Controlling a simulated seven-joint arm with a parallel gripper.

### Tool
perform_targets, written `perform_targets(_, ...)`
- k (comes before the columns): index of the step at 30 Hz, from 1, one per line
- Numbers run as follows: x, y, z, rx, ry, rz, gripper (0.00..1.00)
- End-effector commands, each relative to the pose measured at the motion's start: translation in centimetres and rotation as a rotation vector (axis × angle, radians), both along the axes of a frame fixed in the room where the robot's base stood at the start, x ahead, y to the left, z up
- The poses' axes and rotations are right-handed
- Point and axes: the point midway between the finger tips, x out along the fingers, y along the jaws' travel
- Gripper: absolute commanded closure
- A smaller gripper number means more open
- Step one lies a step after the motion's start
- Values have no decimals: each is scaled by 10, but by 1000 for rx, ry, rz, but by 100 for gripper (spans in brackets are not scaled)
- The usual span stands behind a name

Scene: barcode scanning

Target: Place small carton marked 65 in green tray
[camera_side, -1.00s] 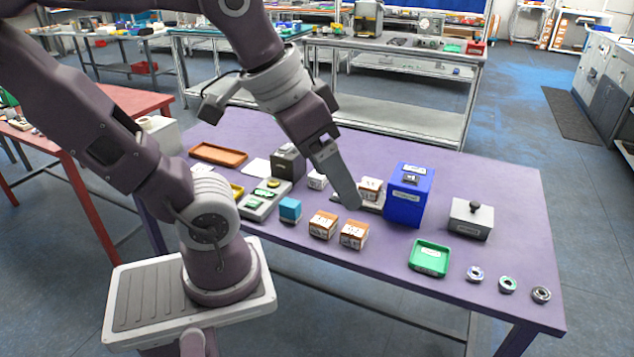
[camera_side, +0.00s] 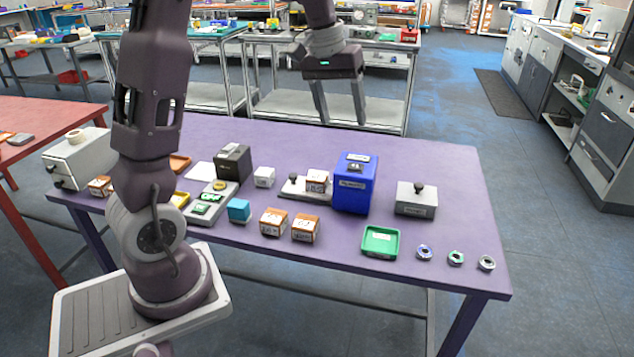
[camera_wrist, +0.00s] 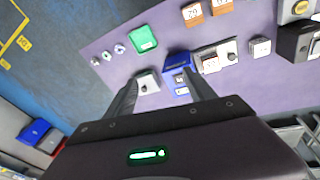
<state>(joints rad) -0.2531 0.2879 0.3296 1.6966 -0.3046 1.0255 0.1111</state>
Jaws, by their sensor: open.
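The green tray (camera_side: 379,248) sits near the table's front edge and is empty. It also shows in the wrist view (camera_wrist: 143,38). Two small orange-brown cartons with white labels, a left one (camera_side: 273,223) and a right one (camera_side: 305,229), stand left of the tray. Another carton (camera_side: 317,181) sits on a grey fixture beside the blue box, and one more (camera_side: 100,186) is at the far left. I cannot read which is marked 65. My gripper (camera_side: 341,120) is open and empty, high above the table's back part, apart from all cartons. It shows in the wrist view too (camera_wrist: 162,72).
The tall blue box (camera_side: 353,190) stands right of the fixture carton. A grey block with a black knob (camera_side: 416,203) is further right. Several rings (camera_side: 455,258) lie right of the tray. A blue cube (camera_side: 238,210) is left of the cartons. The table's right back is clear.

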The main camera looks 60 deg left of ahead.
Motion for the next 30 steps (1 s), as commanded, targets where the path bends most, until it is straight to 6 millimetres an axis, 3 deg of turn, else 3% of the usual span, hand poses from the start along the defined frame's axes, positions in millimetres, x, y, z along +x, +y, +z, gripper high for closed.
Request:
perform_targets(1,20,37,-30,1,49,61,36)
perform_targets(3,39,85,-73,9,102,128,36)
perform_targets(6,50,140,-134,27,174,185,36)
perform_targets(9,51,170,-177,39,220,207,36)
perform_targets(12,50,181,-198,43,241,208,36)
perform_targets(17,52,180,-218,31,235,198,36)
perform_targets(24,47,179,-261,30,236,197,36)
perform_targets(30,48,179,-274,32,232,197,36)
